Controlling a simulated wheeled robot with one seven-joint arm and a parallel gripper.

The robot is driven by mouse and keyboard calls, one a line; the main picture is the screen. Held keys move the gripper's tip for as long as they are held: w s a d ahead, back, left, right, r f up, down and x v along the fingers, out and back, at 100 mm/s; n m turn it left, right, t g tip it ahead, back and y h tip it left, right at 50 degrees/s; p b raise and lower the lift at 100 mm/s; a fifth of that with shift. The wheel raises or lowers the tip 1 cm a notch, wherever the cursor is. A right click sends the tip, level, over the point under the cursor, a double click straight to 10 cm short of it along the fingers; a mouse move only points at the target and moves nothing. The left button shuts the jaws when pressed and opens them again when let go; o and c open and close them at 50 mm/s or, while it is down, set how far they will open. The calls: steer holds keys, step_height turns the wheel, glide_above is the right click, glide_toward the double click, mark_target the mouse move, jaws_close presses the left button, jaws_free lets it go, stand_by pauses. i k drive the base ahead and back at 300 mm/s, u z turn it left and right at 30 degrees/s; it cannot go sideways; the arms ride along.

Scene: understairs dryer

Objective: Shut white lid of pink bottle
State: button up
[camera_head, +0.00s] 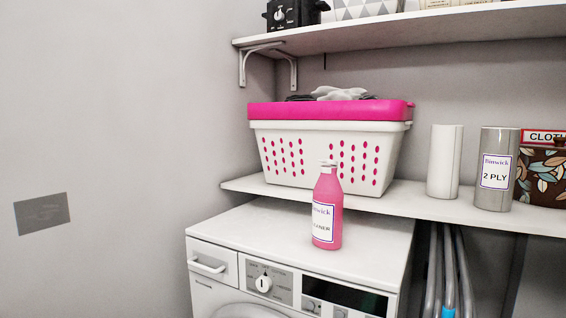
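A pink bottle (327,208) with a white and blue label stands upright on top of the white dryer (275,231), near its front edge. Its white lid (329,167) shows at the top of the neck, in front of the laundry basket. The lid is too small in view to tell whether it is open or shut. My gripper is not in view.
A white basket with a pink rim (330,112) stands on the lower shelf (415,204) behind the bottle. A white roll (445,161), a grey canister (496,168) and a patterned box (541,174) stand to its right. The dryer top around the bottle is clear.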

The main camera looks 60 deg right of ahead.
mark_target(327, 161)
steer(key=u, duration=1.4)
steer(key=i, duration=1.05)
steer(key=z, duration=2.3)
